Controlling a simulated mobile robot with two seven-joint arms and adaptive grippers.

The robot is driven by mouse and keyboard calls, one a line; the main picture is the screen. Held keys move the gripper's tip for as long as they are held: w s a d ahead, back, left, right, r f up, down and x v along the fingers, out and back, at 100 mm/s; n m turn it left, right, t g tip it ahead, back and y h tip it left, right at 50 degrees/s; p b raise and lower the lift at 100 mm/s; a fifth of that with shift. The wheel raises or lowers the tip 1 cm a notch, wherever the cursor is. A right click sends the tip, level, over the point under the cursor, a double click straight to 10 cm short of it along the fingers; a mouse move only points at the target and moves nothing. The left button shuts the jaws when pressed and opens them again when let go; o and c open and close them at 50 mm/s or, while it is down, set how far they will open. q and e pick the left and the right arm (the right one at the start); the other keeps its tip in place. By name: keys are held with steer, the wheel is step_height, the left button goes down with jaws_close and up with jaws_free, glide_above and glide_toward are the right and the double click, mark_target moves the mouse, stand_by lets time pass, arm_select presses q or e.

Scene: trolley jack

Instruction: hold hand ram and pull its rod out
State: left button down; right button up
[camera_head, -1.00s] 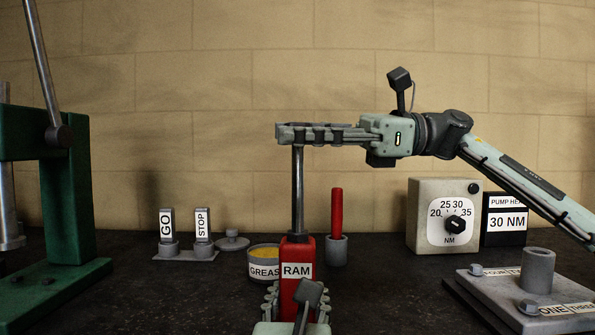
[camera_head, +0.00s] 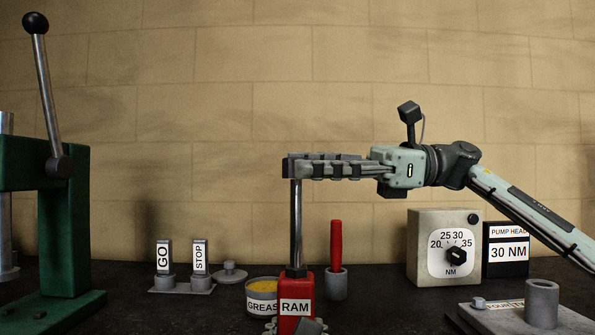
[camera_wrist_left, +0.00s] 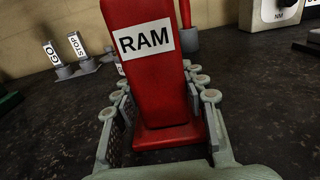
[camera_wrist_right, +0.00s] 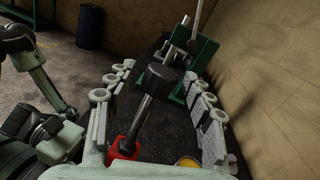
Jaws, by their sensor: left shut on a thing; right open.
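The hand ram has a red body (camera_head: 297,307) labelled RAM and stands upright. Its grey steel rod (camera_head: 296,222) stands well up out of the body. My left gripper (camera_wrist_left: 160,100) is shut around the lower part of the red body, with a finger on each side; only its top shows at the bottom of the head view. My right gripper (camera_head: 302,168) is level at the rod's top.
A yellow grease tin (camera_head: 262,292) and a red-handled tool in a cup (camera_head: 336,255) stand close behind the ram. GO and STOP switches (camera_head: 181,268) are to the left, by a green press (camera_head: 62,220). A torque dial box (camera_head: 443,250) stands right.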

steer(key=w+d, duration=0.1)
steer(key=d, duration=0.9)
steer(key=shift+w, duration=0.25)
arm_select(q)
steer(key=c, duration=0.8)
jaws_free()
steer(key=shift+s, duration=0.1)
steer(key=s, duration=0.7)
steer(key=shift+s+a, duration=0.15)
steer(key=shift+a, duration=0.05)
